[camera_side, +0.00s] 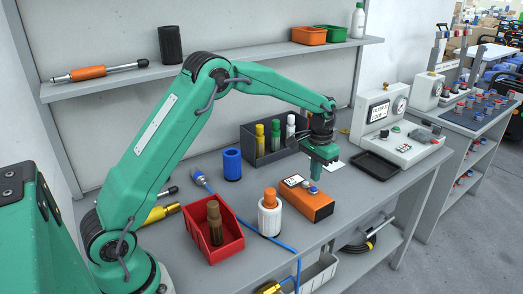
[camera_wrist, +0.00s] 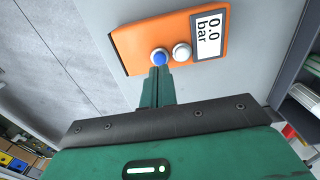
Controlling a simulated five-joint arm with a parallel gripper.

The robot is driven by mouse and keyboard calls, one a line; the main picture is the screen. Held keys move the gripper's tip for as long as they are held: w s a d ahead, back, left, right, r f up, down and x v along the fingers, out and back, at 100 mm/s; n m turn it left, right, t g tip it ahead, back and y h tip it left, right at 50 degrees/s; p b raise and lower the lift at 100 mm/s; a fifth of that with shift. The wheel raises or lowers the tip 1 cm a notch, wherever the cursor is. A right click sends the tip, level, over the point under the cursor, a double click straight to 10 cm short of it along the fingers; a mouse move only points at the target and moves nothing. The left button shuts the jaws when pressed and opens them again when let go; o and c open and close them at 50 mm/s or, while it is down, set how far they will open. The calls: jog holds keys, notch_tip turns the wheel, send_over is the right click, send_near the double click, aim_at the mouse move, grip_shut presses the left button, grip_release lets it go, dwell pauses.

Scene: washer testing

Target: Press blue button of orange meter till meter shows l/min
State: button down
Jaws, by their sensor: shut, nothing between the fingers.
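The orange meter (camera_side: 310,204) lies on the grey bench, right of the white cylinder. In the wrist view the meter (camera_wrist: 185,35) shows a display (camera_wrist: 208,35) reading "0.0 bar". Its blue button (camera_wrist: 159,57) sits beside a white button (camera_wrist: 181,50). My gripper (camera_side: 318,176) is shut and empty, pointing down over the meter. In the wrist view its fingertips (camera_wrist: 160,72) are right at the near edge of the blue button. I cannot tell whether they touch it.
A white cylinder with an orange top (camera_side: 270,215) and a red bin (camera_side: 214,232) stand left of the meter. A dark bin with bottles (camera_side: 270,150) is behind. A blue cable runs along the bench. A black tray (camera_side: 375,166) lies to the right.

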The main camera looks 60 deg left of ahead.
jog(key=shift+f, duration=1.6)
dwell(0.6)
jog(key=shift+r, duration=3.55)
notch_tip(320, 180, up, 6)
jog(key=f, duration=0.1)
send_over(314, 188)
jog(key=shift+r, duration=0.5)
jog(key=shift+r, duration=0.1)
